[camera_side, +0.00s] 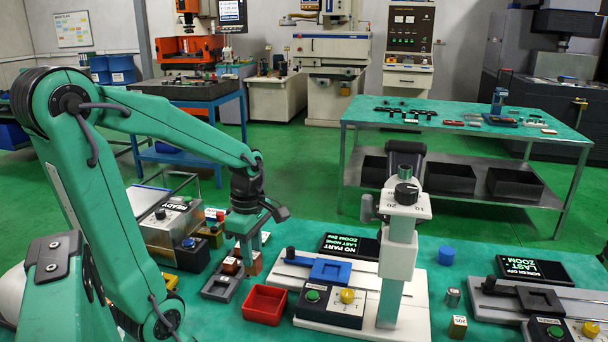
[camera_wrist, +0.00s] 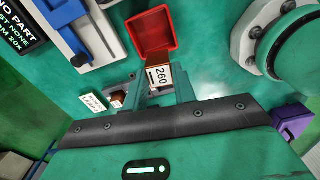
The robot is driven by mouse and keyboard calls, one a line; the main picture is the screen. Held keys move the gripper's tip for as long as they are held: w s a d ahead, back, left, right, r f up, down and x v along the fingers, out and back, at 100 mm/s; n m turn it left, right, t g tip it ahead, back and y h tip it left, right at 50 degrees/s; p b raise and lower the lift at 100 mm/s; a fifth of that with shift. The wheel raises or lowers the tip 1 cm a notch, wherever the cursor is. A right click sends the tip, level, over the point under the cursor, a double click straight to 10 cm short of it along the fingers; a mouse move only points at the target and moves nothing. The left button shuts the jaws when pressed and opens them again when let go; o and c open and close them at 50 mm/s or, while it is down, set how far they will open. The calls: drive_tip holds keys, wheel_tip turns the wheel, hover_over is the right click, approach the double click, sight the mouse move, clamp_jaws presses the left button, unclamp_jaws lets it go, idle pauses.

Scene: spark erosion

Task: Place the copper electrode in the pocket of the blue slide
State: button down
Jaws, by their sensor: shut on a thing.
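A copper electrode (camera_side: 251,267) is between the fingers of my gripper (camera_side: 250,243), just right of a grey rack (camera_side: 212,293). In the wrist view, the electrode (camera_wrist: 159,83) shows a white label reading 260 between the fingertips (camera_wrist: 163,90). My gripper is shut on it. Whether its lower end is clear of the table is hard to tell. The blue slide (camera_side: 330,271) sits on the white base to the right, its pocket facing up and seemingly empty. Part of the blue slide (camera_wrist: 60,10) shows at the upper left of the wrist view.
A red tray (camera_side: 264,304) stands between the rack and the white measuring stand (camera_side: 398,255). Another brown block (camera_side: 230,265) sits in the rack. A black control box (camera_side: 328,308) is in front of the slide. A second slide unit (camera_side: 540,300) is at the right.

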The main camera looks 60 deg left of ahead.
drive_tip(key=w+a+r+m, duration=0.1)
drive_tip(key=w+r+m, duration=0.4)
drive_tip(key=w+m, duration=0.45)
wheel_tip(320, 180, up, 4)
drive_tip(key=m, duration=0.7)
hover_over(331, 272)
drive_tip(key=shift+r, duration=0.15)
wheel_tip(331, 272, down, 14)
drive_tip(key=shift+f, duration=2.05)
drive_tip(key=shift+f, duration=0.15)
